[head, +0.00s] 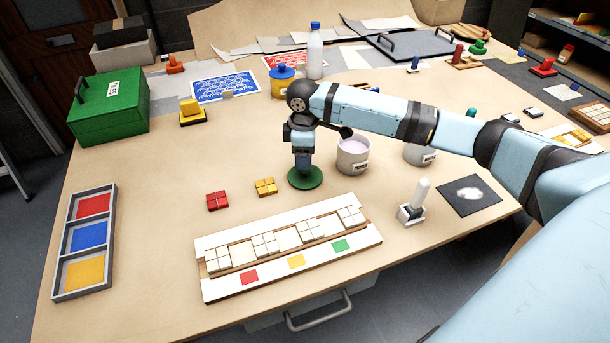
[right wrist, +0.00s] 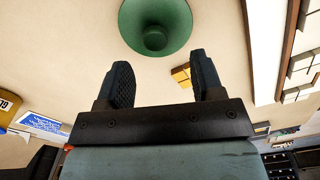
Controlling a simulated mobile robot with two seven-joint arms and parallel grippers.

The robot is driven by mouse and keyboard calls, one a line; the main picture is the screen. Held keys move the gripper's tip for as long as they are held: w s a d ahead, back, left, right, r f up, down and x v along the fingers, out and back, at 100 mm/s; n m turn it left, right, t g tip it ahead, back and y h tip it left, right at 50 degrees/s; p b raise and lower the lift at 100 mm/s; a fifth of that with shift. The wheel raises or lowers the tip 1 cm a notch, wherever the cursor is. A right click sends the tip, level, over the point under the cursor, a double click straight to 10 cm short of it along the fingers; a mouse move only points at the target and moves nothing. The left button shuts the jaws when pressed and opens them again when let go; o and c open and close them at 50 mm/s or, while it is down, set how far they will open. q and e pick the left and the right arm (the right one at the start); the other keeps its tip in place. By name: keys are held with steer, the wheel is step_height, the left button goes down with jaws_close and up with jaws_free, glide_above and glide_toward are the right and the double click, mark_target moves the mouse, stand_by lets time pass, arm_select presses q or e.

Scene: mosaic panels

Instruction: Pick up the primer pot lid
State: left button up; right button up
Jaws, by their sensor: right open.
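The green round lid (head: 305,180) lies on the table, left of an open grey pot (head: 352,158) with pale contents. In the right wrist view the lid (right wrist: 155,28) shows a central knob, ahead of the fingertips. My right gripper (head: 302,165) points down over the lid in the head view and hides its middle. In the right wrist view my right gripper (right wrist: 158,78) is open, with nothing between its fingers. My left gripper is not in view.
A white panel with tile slots (head: 225,287) lies in front of the lid. Red tiles (head: 217,200) and yellow tiles (head: 265,187) lie to its left. Another grey pot (head: 428,157) is partly hidden by my right arm. A white-handled tool (head: 412,207) stands at right.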

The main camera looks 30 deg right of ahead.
mark_target(305, 173)
steer(key=shift+w+d+f, duration=0.1)
steer(key=shift+d+f, duration=0.1)
steer(key=shift+f, duration=1.35)
steer(key=shift+d+f, duration=0.15)
steer(key=shift+f, duration=1.35)
steer(key=c, duration=1)
